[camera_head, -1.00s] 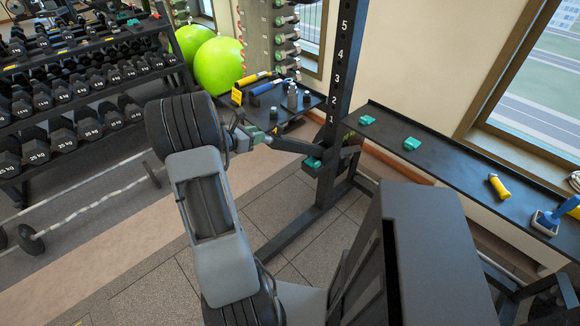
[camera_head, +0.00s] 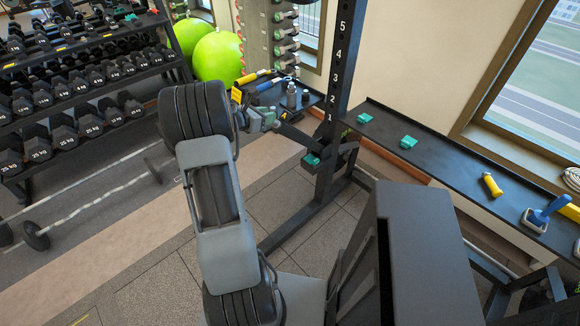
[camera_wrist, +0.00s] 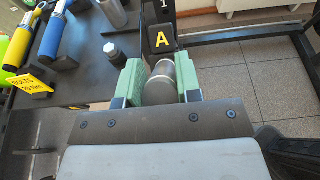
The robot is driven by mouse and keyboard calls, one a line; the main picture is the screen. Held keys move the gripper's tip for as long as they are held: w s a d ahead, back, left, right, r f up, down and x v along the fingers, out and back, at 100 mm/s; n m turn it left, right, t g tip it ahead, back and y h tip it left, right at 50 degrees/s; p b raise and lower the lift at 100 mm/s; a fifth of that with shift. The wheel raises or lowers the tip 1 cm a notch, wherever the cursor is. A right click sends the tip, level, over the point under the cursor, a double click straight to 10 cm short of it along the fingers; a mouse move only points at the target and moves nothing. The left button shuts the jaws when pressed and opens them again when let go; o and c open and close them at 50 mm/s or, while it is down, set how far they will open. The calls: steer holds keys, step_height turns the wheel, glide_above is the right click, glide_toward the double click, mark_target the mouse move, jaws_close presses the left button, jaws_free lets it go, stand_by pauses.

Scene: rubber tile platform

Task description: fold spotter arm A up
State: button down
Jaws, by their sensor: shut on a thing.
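Spotter arm A (camera_head: 296,136) is a dark bar on the black rack upright (camera_head: 338,75). It slopes up and left from its low joint on the upright to my gripper (camera_head: 264,119). In the wrist view, my gripper (camera_wrist: 157,84) has its green pads shut on the arm's grey cylindrical end (camera_wrist: 160,80). A yellow "A" label (camera_wrist: 162,39) shows just beyond this end. The label also shows small in the head view (camera_head: 284,115). Much of the spotter arm is hidden behind my gripper in the wrist view.
A black shelf (camera_head: 450,170) runs along the wall at right. Dumbbell racks (camera_head: 70,95) and green balls (camera_head: 218,60) stand at left. Floor is open in front.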

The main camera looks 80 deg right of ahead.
steer(key=s+d+r+p, duration=0.5)
steer(key=s+d+r, duration=0.1)
steer(key=d+r, duration=0.2)
steer(key=shift+s+d, duration=0.4)
steer(key=shift+d, duration=0.2)
steer(key=shift+r, duration=0.1)
steer(key=s+d+r+p, duration=0.4)
steer(key=s+d+p, duration=0.3)
steer(key=d, duration=0.3)
steer(key=shift+s+d+p, duration=0.2)
steer(key=shift+s+p, duration=0.2)
steer(key=shift+p, duration=0.45)
